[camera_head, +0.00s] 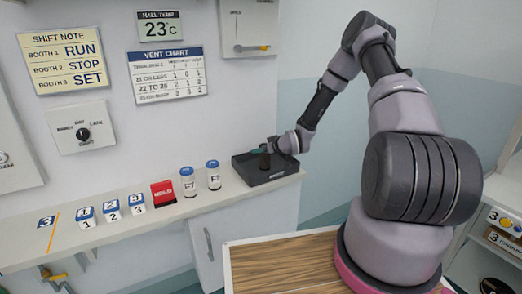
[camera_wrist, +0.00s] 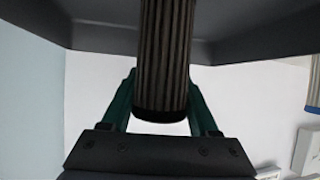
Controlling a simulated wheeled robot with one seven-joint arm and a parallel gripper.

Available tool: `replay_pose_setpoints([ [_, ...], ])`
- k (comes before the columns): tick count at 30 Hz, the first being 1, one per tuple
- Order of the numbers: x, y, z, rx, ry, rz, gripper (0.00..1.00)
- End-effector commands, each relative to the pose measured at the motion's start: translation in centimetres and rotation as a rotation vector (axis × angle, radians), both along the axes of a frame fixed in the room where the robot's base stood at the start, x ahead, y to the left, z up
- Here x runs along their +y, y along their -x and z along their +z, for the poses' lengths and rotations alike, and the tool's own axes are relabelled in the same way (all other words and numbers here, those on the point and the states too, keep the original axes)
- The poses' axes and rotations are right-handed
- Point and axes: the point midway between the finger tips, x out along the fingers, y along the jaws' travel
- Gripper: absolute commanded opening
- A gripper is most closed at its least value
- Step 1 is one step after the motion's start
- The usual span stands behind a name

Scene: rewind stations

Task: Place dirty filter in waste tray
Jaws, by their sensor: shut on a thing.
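The dirty filter (camera_wrist: 166,60) is a dark, ribbed cylinder between the two green fingers in the wrist view. My gripper (camera_wrist: 165,95) is shut on it. In the head view my gripper (camera_head: 268,148) is at the black waste tray (camera_head: 271,180), which sits on the right end of the shelf. The filter (camera_head: 264,161) shows there as a small dark upright shape over the tray's inside. In the wrist view the tray's dark wall (camera_wrist: 95,35) spans the top. I cannot tell whether the filter touches the tray floor.
Two blue-capped filters, one (camera_head: 188,183) and another (camera_head: 213,175), stand left of the tray. A red block (camera_head: 163,193) and several numbered blue-topped blocks (camera_head: 111,211) stand farther left. The wall behind carries signs, a dial (camera_head: 82,133) and a lever panel (camera_head: 249,28).

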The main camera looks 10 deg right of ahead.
Motion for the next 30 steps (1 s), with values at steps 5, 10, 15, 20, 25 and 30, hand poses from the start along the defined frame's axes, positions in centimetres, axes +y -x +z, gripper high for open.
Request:
replay_pose_setpoints([
  [5,0.0,0.0,-0.1,0.000,0.000,0.000,0.91],
  [10,0.0,0.0,-0.1,0.000,0.000,0.000,0.91],
  [15,-0.1,0.2,0.3,0.001,0.000,0.000,0.91],
  [20,-1.2,2.0,1.5,0.000,0.001,-0.002,0.91],
  [25,-2.9,5.0,3.3,0.001,0.001,-0.002,0.91],
  [30,-4.2,7.5,4.8,0.001,0.001,-0.001,0.91],
])
